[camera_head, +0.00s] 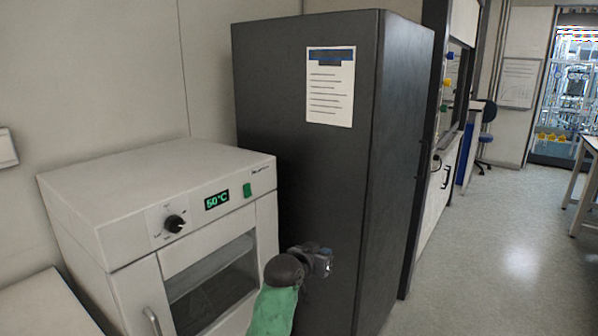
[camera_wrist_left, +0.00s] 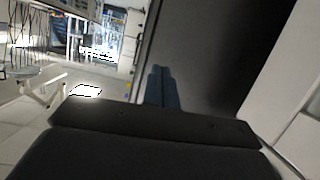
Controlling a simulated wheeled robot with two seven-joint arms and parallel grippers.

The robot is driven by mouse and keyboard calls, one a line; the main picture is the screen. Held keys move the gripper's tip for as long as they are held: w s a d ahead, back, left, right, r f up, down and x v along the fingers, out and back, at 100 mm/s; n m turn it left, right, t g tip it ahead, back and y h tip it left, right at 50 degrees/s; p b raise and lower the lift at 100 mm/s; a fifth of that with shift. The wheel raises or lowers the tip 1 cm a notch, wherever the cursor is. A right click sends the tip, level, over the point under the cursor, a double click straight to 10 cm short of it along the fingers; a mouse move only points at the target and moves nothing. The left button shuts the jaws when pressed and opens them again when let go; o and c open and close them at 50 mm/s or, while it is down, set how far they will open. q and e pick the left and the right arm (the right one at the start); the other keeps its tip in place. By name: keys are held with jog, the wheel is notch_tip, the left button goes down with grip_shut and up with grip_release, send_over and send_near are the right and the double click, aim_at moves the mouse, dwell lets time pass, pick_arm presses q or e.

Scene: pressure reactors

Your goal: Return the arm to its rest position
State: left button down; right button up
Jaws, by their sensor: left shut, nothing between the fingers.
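My left gripper (camera_head: 322,261) shows at the bottom middle of the head view, at the end of an arm with a green sleeve. It is in front of the dark cabinet and to the right of the white oven's door. Its fingers also show in the left wrist view (camera_wrist_left: 160,85), close together with nothing between them. My right gripper is not in either view.
A white oven (camera_head: 160,175) with a dial, a green switch and a "50°C" display stands at left. A tall dark cabinet (camera_head: 300,170) with a posted sheet (camera_head: 330,86) stands beside it. Open floor (camera_head: 480,260) lies at right, with a table (camera_head: 588,185) at the edge.

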pick_arm(q)
jog(key=s+a+f+n+g+y, duration=0.1)
jog(key=s+a+f+g+y, duration=0.1)
jog(key=s+a+f, duration=0.45)
jog(key=s+a+f+n+g+y, duration=0.15)
jog(key=s+a+f, duration=0.25)
jog(key=s, duration=0.6)
jog(key=s+a+f+n+g+y, duration=0.1)
jog(key=s+a+f+g+y, duration=0.1)
jog(key=s+a+f, duration=0.55)
jog(key=s+a+f+g, duration=0.1)
jog(key=s+f, duration=0.3)
jog(key=s, duration=0.4)
jog(key=s+f+g, duration=0.2)
jog(key=s+f, duration=0.2)
jog(key=s, duration=0.5)
jog(key=s+a+f+g, duration=0.1)
jog(key=s+f, duration=0.4)
jog(key=s, duration=0.4)
jog(key=shift+a+y+p, duration=0.3)
jog(key=shift+y+p, duration=0.05)
jog(key=shift+p, duration=0.05)
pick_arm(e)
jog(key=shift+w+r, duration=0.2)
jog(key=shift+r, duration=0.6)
pick_arm(q)
jog(key=shift+g, duration=0.25)
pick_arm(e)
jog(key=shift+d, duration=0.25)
